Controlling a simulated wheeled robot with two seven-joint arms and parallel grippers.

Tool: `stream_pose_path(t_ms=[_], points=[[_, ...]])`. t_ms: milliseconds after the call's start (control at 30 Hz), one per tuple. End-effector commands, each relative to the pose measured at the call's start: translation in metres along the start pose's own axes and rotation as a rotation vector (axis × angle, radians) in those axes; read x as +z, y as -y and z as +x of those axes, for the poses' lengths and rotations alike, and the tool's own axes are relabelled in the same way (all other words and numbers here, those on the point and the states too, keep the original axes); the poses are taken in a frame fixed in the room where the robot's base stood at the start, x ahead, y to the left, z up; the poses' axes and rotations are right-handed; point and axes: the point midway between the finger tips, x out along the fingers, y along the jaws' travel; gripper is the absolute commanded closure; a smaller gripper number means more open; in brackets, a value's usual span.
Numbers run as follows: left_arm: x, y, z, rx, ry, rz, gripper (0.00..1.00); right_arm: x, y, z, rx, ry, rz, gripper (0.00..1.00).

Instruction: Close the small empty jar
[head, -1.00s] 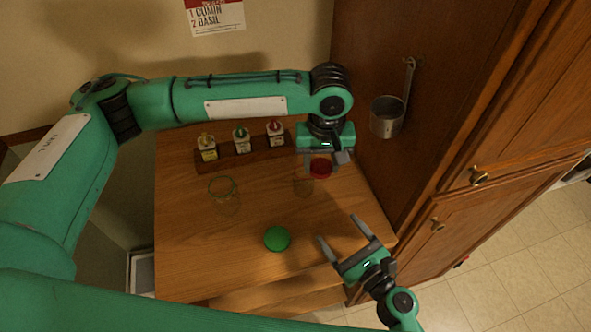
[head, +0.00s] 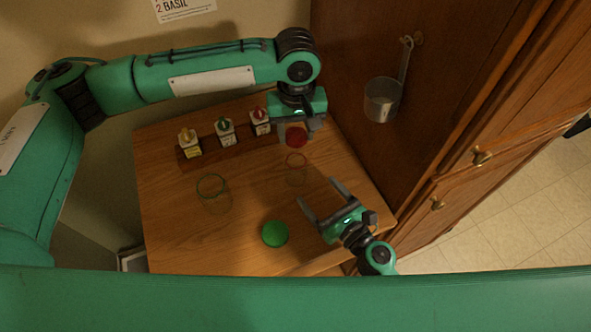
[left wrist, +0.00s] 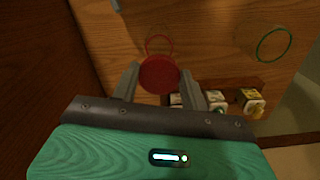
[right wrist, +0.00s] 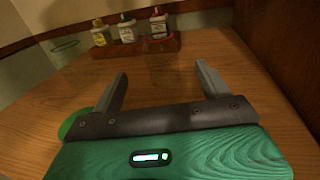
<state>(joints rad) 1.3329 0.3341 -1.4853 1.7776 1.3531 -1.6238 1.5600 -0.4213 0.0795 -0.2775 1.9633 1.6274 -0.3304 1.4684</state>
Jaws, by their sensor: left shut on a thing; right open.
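The small jar (head: 296,172) is clear glass with a thin red rim, standing upright on the wooden counter. My left gripper (head: 297,130) is shut on the red lid (head: 297,138), held apart from the jar and just behind its mouth in the head view. In the left wrist view the lid (left wrist: 158,75) sits between the fingertips, partly overlapping the jar's red rim (left wrist: 158,44). My right gripper (head: 318,191) is open and empty, with its fingers pointing towards the small jar from the front right.
A larger clear jar with a green rim (head: 213,195) stands to the left. A green lid (head: 275,233) lies near the front, left of my right gripper. A spice rack (head: 195,160) with three bottles is at the back. A metal ladle (head: 382,100) hangs on the cabinet.

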Motion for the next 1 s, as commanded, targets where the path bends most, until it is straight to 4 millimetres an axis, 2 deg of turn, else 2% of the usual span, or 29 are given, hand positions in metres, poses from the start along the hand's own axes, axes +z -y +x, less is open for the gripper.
stream_pose_path(t_ms=[300, 500, 700, 1000], points=[[0.0, 0.0, 0.0, 0.0, 0.0, 0.0, 0.76, 0.001, 0.001, 0.06, -0.001, 0.003, -0.001, 0.22], [0.0, 0.0, 0.0, 0.0, 0.0, 0.0, 0.76, 0.0, 0.0, 0.091, -0.001, 0.001, 0.0, 0.22], [0.0, 0.0, 0.0, 0.0, 0.0, 0.0, 0.76, 0.0, 0.0, 0.106, 0.0, 0.0, 0.001, 0.22], [0.0, 0.0, 0.0, 0.0, 0.0, 0.0, 0.76, 0.0, 0.0, 0.108, 0.0, -0.001, 0.0, 0.22]])
